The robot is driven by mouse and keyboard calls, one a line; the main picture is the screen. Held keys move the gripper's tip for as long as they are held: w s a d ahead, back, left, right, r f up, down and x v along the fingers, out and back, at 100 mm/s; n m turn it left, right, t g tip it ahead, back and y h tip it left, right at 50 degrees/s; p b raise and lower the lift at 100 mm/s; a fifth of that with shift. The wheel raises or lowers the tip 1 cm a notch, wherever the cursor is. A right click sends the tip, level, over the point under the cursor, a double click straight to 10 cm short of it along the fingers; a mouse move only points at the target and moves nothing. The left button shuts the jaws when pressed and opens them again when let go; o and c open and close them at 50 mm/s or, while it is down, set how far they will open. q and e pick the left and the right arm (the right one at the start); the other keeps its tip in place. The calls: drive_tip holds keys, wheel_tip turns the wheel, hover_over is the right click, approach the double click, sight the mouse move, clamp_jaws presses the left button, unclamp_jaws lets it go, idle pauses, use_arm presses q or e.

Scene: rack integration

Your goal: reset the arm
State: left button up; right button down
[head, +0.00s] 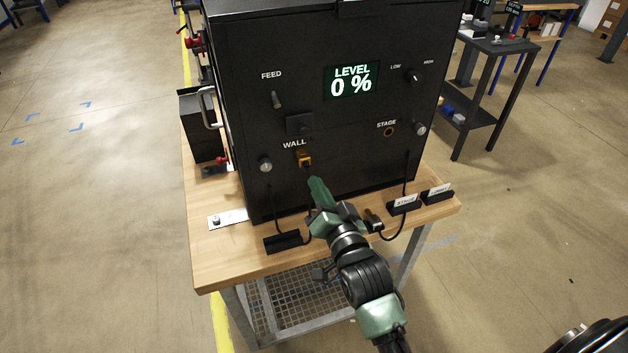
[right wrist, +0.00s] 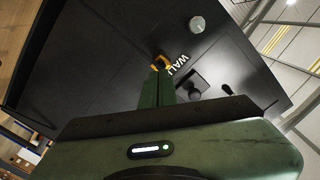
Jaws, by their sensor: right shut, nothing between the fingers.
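My right arm reaches in from the bottom of the head view. Its green gripper (head: 315,183) points at the front of a black cabinet (head: 350,130), just below the orange part (head: 304,158) under the WALL label. The fingers are shut together with nothing between them. In the right wrist view the shut fingers (right wrist: 158,86) lie in line with the orange part (right wrist: 160,62); I cannot tell whether they touch it. My left gripper is not in view.
The cabinet stands on a wooden table (head: 225,265) and its display (head: 351,82) reads LEVEL 0 %. Black holders (head: 283,242) and cables lie along the table's front. A dark side table (head: 500,45) stands at the back right. The floor at left is clear.

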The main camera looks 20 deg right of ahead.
drive_tip(key=s+b, duration=0.1)
drive_tip(key=s, duration=0.5)
drive_tip(key=s+a+f+n+g+y+b, duration=0.1)
drive_tip(key=s+f+n+g, duration=0.25)
drive_tip(key=f, duration=1.55)
drive_tip(key=s+a+f+n+g+b, duration=0.15)
drive_tip(key=s+f+g, duration=0.3)
drive_tip(key=f, duration=1.55)
drive_tip(key=s+d+f+n+g, duration=0.2)
drive_tip(key=s+f+g, duration=0.2)
drive_tip(key=s+f, duration=0.9)
drive_tip(key=s+d+f+n+g, duration=0.1)
drive_tip(key=s+d+f+g, duration=0.1)
drive_tip(key=s+f, duration=0.4)
drive_tip(key=s+d+f+n+g+h+b, duration=0.1)
drive_tip(key=s+d+f+g, duration=0.2)
drive_tip(key=s, duration=1.1)
wheel_tip(320, 180, down, 3)
drive_tip(key=shift+d+n+h, duration=0.3)
drive_tip(key=shift+d, duration=0.6)
